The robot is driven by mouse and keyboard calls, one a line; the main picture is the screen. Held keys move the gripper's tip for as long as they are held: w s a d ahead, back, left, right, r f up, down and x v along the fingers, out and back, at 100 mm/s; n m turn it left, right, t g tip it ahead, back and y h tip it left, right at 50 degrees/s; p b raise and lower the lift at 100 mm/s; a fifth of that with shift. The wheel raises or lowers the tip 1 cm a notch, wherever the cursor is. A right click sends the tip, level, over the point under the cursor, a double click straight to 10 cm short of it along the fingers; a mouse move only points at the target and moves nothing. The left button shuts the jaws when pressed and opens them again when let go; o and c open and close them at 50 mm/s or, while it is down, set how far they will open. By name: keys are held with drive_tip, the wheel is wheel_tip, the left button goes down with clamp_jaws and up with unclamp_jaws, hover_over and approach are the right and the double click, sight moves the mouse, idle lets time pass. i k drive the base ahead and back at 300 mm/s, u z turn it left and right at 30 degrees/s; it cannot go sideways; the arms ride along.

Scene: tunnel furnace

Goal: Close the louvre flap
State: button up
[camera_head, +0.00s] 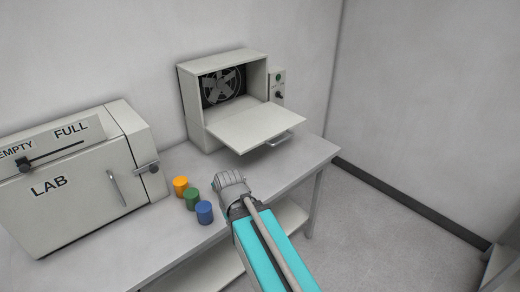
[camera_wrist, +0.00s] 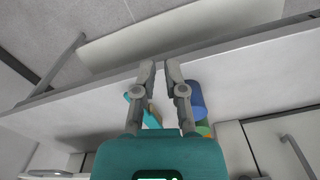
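The louvre flap (camera_head: 252,126) is a pale panel on the front of a grey box (camera_head: 188,98) with a dark fan (camera_head: 222,86) inside. It is folded down and sticks out nearly level, so the box front is open. A bar handle (camera_head: 279,139) shows at its front edge. My gripper (camera_wrist: 159,68) is partly open and empty, with a narrow gap between the fingertips. In the head view my arm's end is in front of and below the flap, apart from it; the fingers cannot be made out there. The flap is not clearly visible in the wrist view.
Orange (camera_head: 181,186), green (camera_head: 192,199) and blue (camera_head: 204,212) cylinders stand left of my arm's end. The blue one shows in the wrist view (camera_wrist: 197,98). A LAB cabinet (camera_head: 85,190) fills the left. A switch panel (camera_head: 278,87) is beside the fan box. The bench's (camera_head: 307,158) right end is clear.

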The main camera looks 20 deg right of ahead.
sight(243, 132)
drive_tip(key=u, duration=0.4)
drive_tip(key=k, duration=1.15)
drive_tip(key=z, duration=0.55)
drive_tip(key=i, duration=1)
drive_tip(key=u, duration=0.05)
